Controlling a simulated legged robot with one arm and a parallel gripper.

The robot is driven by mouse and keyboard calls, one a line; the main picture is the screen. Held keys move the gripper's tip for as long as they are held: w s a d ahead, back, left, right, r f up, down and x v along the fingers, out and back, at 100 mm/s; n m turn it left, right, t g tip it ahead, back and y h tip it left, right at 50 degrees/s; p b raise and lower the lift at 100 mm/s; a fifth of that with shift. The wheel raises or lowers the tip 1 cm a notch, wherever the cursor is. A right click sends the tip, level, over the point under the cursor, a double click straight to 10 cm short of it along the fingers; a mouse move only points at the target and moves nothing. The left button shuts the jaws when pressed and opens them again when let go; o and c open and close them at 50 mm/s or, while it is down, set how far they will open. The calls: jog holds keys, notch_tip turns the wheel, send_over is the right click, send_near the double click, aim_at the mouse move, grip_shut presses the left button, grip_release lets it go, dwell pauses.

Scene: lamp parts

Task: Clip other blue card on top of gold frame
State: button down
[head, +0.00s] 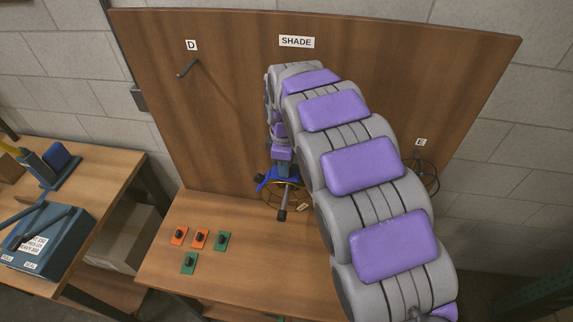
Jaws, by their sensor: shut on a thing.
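My gripper (281,172) is at the far end of my arm, pointing down over the back of the wooden table. It is shut on a blue card (268,180), whose blue edges show on both sides of the fingers. The gold frame (269,196) is a thin round wire frame at table level under the gripper, partly hidden by the card and the arm. The card is right above the frame or touching it; I cannot tell which. A dark rod-like part (283,213) sticks out towards me at the frame. No second blue card can be made out.
Orange pieces (179,236) and green pieces (221,240) with black knobs lie on the table (165,265). A black wire frame (427,175) hangs under label E. Peg D (188,67) is empty. A blue-grey toolbox (45,240) stands on the left bench. My arm hides the table's right side.

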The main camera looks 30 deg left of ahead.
jog(key=shift+a+f, duration=0.2)
jog(key=shift+a, duration=0.55)
jog(key=shift+d+r, duration=0.2)
jog(key=shift+d, duration=0.7)
jog(key=shift+a, duration=0.1)
jog(key=shift+a+f, duration=0.15)
jog(key=shift+a, duration=0.1)
jog(key=shift+d, duration=0.1)
jog(key=shift+d, duration=0.4)
jog(key=shift+a, duration=0.1)
jog(key=c, duration=1)
grip_release()
